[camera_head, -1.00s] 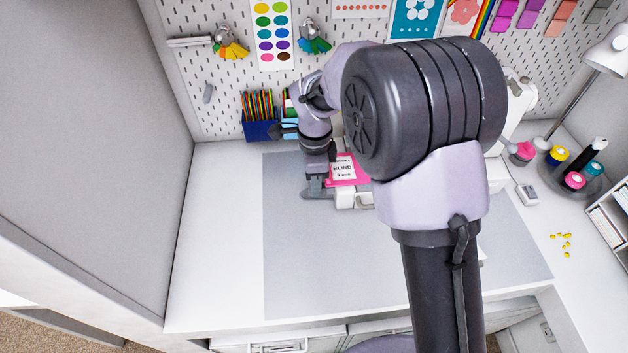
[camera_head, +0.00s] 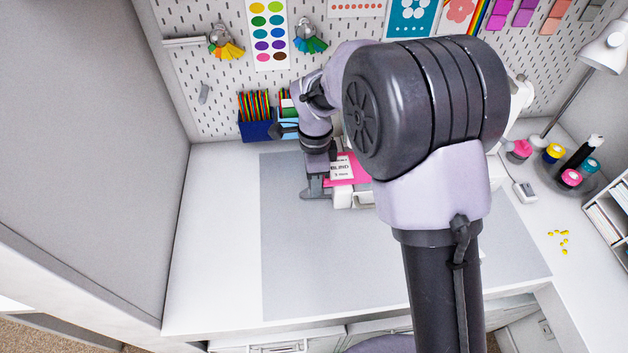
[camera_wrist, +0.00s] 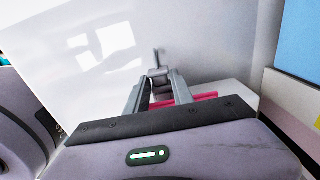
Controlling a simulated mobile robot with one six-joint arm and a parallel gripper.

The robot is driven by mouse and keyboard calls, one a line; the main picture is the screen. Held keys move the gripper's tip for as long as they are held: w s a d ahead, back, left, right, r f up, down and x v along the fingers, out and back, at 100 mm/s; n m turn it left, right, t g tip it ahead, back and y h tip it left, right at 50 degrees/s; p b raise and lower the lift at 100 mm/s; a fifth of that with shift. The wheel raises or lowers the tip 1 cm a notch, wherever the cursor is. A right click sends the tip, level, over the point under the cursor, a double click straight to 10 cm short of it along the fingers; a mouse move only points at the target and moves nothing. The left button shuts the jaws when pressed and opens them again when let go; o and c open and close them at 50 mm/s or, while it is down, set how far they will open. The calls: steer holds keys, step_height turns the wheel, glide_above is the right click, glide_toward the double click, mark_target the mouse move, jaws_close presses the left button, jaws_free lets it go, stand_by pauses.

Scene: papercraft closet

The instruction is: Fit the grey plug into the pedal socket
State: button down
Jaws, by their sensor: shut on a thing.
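My gripper (camera_head: 317,188) is low over the back of the grey mat, at the left end of a white sewing machine (camera_head: 344,198) that my arm mostly hides. In the wrist view, my gripper (camera_wrist: 158,84) is shut on a small grey piece, the grey plug (camera_wrist: 157,72), held between the fingertips. A thin grey stem stands up beyond it. A smooth white surface fills the view behind the plug; I cannot tell whether they touch. I cannot make out the pedal socket in either view.
A pink piece with a white printed card (camera_head: 341,168) sits beside my gripper on the machine. The grey mat (camera_head: 320,260) is clear in front. A dark blue pencil box (camera_head: 259,128) stands behind left. Spools (camera_head: 571,178), a lamp (camera_head: 604,55) and yellow bits (camera_head: 564,240) are at right.

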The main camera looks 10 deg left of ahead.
steer(key=shift+d, duration=0.1)
steer(key=c, duration=1)
jaws_free()
steer(key=shift+d, duration=0.1)
step_height(320, 180, up, 17)
steer(key=p, duration=0.4)
steer(key=shift+r+p, duration=0.2)
steer(key=shift+p, duration=0.2)
